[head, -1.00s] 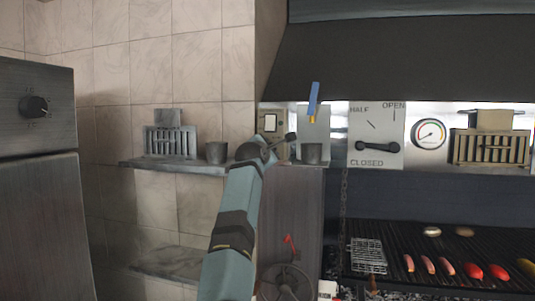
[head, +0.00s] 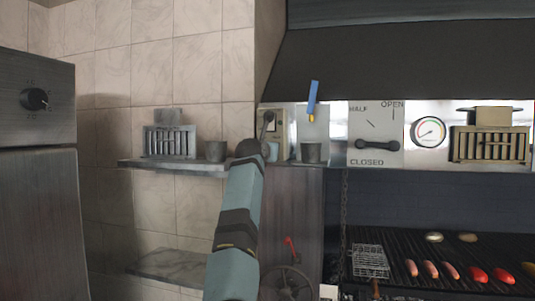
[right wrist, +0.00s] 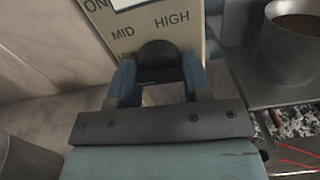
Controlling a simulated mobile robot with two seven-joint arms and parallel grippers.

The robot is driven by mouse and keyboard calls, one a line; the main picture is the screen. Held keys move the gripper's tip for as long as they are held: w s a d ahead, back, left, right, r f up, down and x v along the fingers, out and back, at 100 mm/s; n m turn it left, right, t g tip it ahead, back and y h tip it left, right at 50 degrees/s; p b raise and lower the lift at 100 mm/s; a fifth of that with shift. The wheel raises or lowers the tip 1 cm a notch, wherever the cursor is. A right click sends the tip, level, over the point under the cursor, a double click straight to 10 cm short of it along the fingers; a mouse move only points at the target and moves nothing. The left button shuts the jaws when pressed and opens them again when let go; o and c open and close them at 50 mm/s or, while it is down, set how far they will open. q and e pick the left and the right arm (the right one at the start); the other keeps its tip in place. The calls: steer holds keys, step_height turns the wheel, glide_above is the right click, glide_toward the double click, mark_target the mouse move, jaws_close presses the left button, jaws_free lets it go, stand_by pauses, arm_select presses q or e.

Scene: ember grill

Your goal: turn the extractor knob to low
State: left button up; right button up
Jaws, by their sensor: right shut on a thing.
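The extractor knob (right wrist: 158,52) is a dark round knob on a beige panel (right wrist: 103,22) in the right wrist view. The panel is marked ON, MID and HIGH, with a faint, partly covered label at lower left. My right gripper (right wrist: 158,72) is shut on the knob, with one blue-grey finger on either side. The knob's pointer is hidden, so I cannot tell its setting. In the head view the panel (head: 284,128) stands at the end of the shelf, and my right wrist covers its lower left part. My left gripper is not in view.
Metal cups (head: 215,151) (head: 311,152) stand on the shelf (head: 180,164) left and right of my wrist. A damper plate (head: 376,130) and a gauge (head: 429,132) are to the right, above a grill with food. A steel cabinet (head: 38,200) stands at left.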

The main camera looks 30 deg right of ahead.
steer(key=shift+r+n, duration=0.25)
steer(key=shift+n, duration=0.25)
steer(key=o, duration=0.7)
steer(key=shift+o, duration=1.1)
steer(key=shift+f, duration=0.15)
steer(key=b+v, duration=0.5)
steer(key=v, duration=0.8)
steer(key=shift+s+a, duration=0.25)
steer(key=shift+s, duration=0.05)
